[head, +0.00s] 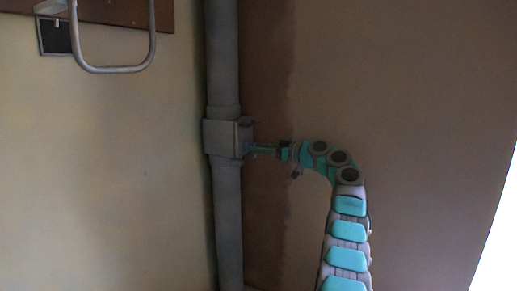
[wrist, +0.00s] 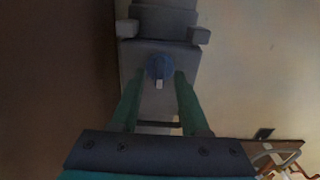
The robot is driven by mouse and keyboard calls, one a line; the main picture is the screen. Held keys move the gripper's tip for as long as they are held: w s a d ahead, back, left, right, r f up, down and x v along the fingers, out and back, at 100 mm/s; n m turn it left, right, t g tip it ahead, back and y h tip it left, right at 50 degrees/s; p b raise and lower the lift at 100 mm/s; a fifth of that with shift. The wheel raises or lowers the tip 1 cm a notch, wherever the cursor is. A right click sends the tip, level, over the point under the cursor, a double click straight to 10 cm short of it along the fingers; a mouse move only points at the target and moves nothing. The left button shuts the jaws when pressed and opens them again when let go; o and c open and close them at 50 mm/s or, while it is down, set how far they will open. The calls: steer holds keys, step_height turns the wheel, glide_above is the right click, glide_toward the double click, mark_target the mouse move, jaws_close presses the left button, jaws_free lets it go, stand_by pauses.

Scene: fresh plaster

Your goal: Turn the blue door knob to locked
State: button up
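The blue knob (wrist: 159,67) is round, with a small pale tab at its lower edge in the wrist view. It sits on a grey box (wrist: 136,60) fixed to a vertical pipe. In the head view the knob (head: 247,147) is small and dark, on the right side of the box (head: 219,138). My gripper (wrist: 160,76) has its green fingers on either side of the knob, tips close to its edges. I cannot tell whether they touch it. In the head view my gripper (head: 256,148) reaches the knob from the right.
The grey pipe (head: 223,55) runs up the wall corner. Two grey blocks (wrist: 199,35) (wrist: 127,28) stick out at the box's far end. A metal loop handle (head: 114,69) hangs at upper left. The wall right of my arm is bare.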

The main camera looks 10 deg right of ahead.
jaws_close()
steer(key=shift+a+m, duration=0.1)
steer(key=shift+m, duration=0.2)
stand_by(0.4)
steer(key=shift+w+d+f+m+p, duration=0.1)
steer(key=shift+m+p, duration=3.05)
steer(key=shift+m, duration=1.2)
steer(key=shift+w+d+m+p, duration=0.1)
steer(key=shift+m+p, duration=3)
steer(key=shift+m, duration=1.25)
